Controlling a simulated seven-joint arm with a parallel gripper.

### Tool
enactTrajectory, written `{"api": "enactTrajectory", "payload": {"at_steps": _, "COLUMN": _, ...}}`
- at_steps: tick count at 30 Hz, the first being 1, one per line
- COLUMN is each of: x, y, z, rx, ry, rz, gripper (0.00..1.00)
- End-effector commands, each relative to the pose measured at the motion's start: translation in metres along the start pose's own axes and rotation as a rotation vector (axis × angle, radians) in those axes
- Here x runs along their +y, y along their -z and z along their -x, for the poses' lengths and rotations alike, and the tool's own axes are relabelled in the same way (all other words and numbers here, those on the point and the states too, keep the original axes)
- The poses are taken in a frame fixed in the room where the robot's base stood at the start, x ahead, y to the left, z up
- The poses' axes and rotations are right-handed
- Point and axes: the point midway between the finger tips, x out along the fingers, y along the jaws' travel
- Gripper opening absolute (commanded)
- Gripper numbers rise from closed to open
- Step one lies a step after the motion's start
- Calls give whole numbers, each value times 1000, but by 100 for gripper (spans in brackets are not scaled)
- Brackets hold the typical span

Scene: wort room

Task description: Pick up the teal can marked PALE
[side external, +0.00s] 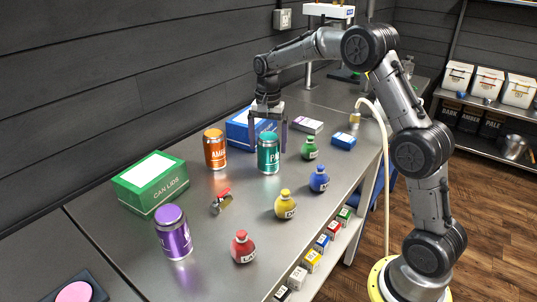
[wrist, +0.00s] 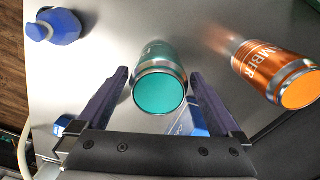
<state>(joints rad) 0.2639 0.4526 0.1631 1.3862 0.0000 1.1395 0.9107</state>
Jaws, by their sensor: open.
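The teal can marked PALE (side external: 268,155) stands upright on the metal bench in the side external view, with part of its label showing. It also shows from above in the wrist view (wrist: 160,85), lying between the two finger lines. My gripper (side external: 268,138) is open, with its fingers pointing down around the top of the teal can. In the wrist view my gripper (wrist: 159,78) has one finger on each side of the can, with visible gaps. Nothing is held.
An orange can marked AMBER (side external: 214,150) stands left of the teal can. A blue box (side external: 240,132) is behind it. Green (side external: 309,149), blue (side external: 319,180) and yellow (side external: 285,205) flasks stand to the right and front. A purple can (side external: 174,235) and green CAN LIDS box (side external: 150,182) are farther left.

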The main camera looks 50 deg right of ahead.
Motion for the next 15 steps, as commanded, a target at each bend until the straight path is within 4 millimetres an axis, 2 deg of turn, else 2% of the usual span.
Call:
{"api": "enactTrajectory", "payload": {"at_steps": 3, "x": 1, "y": 1, "z": -19, "rx": -2, "ry": -3, "rz": 0, "gripper": 100}}
{"api": "enactTrajectory", "payload": {"at_steps": 6, "x": 1, "y": 1, "z": -28, "rx": -1, "ry": -2, "rz": 0, "gripper": 100}}
{"api": "enactTrajectory", "payload": {"at_steps": 15, "x": 1, "y": 1, "z": -31, "rx": 0, "ry": 0, "rz": 0, "gripper": 98}}
